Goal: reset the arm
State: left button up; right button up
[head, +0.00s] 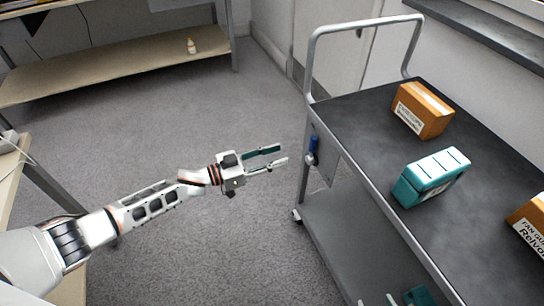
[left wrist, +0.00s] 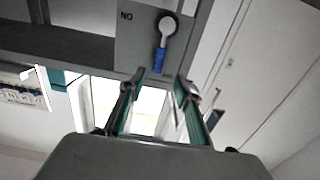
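My left arm reaches in from the left in the head view. Its gripper (head: 266,159) has two fingers with a gap between them and nothing in it. It is over the grey floor, left of the cart. In the left wrist view the gripper (left wrist: 159,90) is also open and empty, with its fingertips apart. Light and teal tips at the bottom edge of the head view, over the lower shelf, seem to be my right gripper (head: 402,299). Most of it is cut off, so its opening is unclear.
The cart (head: 345,113) carries orange boxes (head: 422,111) (head: 530,226) and a teal box (head: 431,177). A blue-handled part (head: 313,147) is on its end, also in the left wrist view (left wrist: 161,58). A small bottle (head: 191,46) stands on the rear shelf. Open floor lies between.

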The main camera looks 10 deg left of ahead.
pick_arm(q)
jog(key=shift+s+a, duration=0.3)
jog(key=shift+a, duration=0.1)
jog(key=s+d+n+t+y+p, duration=0.3)
jog(key=s+n+y+p, duration=0.15)
jog(key=s, duration=0.65)
jog(key=s+a+f+n+g+y+p, duration=0.1)
jog(key=s+a+f+y+p, duration=0.1)
jog(key=s, duration=0.9)
jog(key=s+a+f+g+y+p, duration=0.1)
jog(key=s+a+g+y+p, duration=0.1)
jog(key=s+a+y+p, duration=0.2)
jog(key=s+a+y, duration=0.1)
jog(key=s+a, duration=0.2)
jog(key=s, duration=0.5)
jog(key=shift+a+f+n+p, duration=0.3)
jog(key=shift+f+n+p, duration=0.05)
jog(key=shift+f, duration=0.05)
pick_arm(e)
jog(key=shift+m, duration=0.4)
jog(key=r, duration=0.1)
jog(key=s+r, duration=0.1)
jog(key=r, duration=0.3)
jog(key=shift+s+a, duration=0.1)
jog(key=shift+s, duration=0.15)
pick_arm(q)
jog(key=shift+y, duration=0.25)
pick_arm(e)
jog(key=shift+w+r, duration=0.25)
jog(key=shift+r, duration=0.15)
